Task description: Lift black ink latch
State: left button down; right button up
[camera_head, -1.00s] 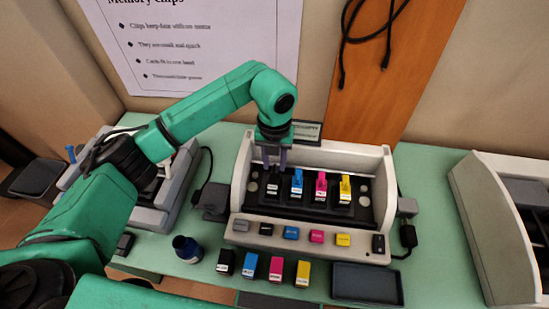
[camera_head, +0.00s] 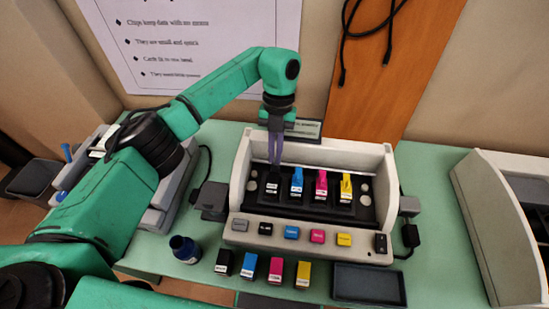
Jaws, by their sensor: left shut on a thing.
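The black ink latch sits at the left end of the row in the white printer-like exhibit (camera_head: 235,195); its black slot (camera_head: 269,188) shows, but the latch itself is mostly hidden by my gripper. My left gripper (camera_head: 275,160) points down from above at this slot, its narrow fingers close together and shut on what appears to be the black latch. The blue latch (camera_head: 297,180), magenta latch (camera_head: 321,182) and yellow latch (camera_head: 346,185) stand upright to its right. My right gripper is not in view.
Coloured buttons line the front panel, with the black button (camera_head: 265,228) near the left. Another white unit (camera_head: 490,210) stands at right.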

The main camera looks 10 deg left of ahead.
pick_arm(q)
jog(key=shift+w+f+g+b, duration=0.1)
jog(key=shift+w+g+b, duration=0.25)
jog(key=shift+g, duration=0.25)
jog(key=shift+w+g, duration=0.2)
jog(key=shift+g, duration=0.2)
jog(key=shift+r, duration=0.2)
jog(key=c, duration=1)
grip_release()
notch_tip(320, 180, up, 20)
jog(key=p, duration=1)
jog(key=shift+p, duration=0.35)
